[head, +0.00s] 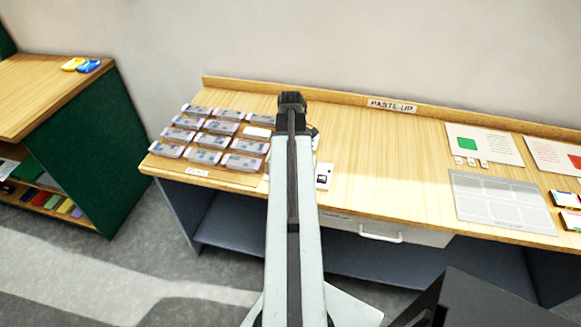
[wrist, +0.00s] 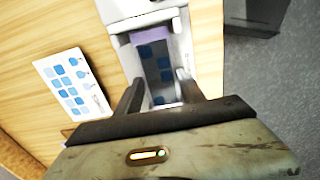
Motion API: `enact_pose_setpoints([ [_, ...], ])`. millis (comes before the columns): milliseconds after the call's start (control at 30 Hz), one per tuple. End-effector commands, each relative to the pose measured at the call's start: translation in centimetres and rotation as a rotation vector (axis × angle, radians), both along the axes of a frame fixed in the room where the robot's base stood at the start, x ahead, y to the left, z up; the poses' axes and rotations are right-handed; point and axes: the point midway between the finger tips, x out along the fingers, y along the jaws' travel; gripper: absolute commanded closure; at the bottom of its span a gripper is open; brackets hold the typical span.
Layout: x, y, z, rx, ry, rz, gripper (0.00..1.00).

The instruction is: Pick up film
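In the wrist view, a purple strip with dark blue squares (wrist: 153,62), which looks like the film, lies in a pale grey-white holder (wrist: 115,10) on the wooden table. My gripper (wrist: 159,78) has its two dark fingers apart, one on each side of the strip's near part. I cannot tell whether the fingers touch the strip or the holder. In the head view, my arm reaches over the table and hides the strip and the fingertips.
A white card with blue icons (wrist: 72,85) lies left of the holder. Several clear packs (head: 206,141) stand in rows on the table's left part. A small white item with a dark window (head: 324,176) lies right of my arm. The table middle (head: 385,150) is clear.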

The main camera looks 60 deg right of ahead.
Motion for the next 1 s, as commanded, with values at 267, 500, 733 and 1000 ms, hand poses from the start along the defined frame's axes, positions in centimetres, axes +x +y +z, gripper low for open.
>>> enact_pose_setpoints([
  [267, 0.0, 0.0, 0.0, 0.0, 0.0, 0.0, 0.92],
  [500, 0.0, 0.0, 2.3, 0.0, 0.0, 0.0, 0.92],
  [733, -0.1, -0.1, 7.2, 0.0, 0.0, -0.001, 0.92],
  [1000, -0.1, -0.1, 10.3, 0.0, 0.0, -0.001, 0.92],
])
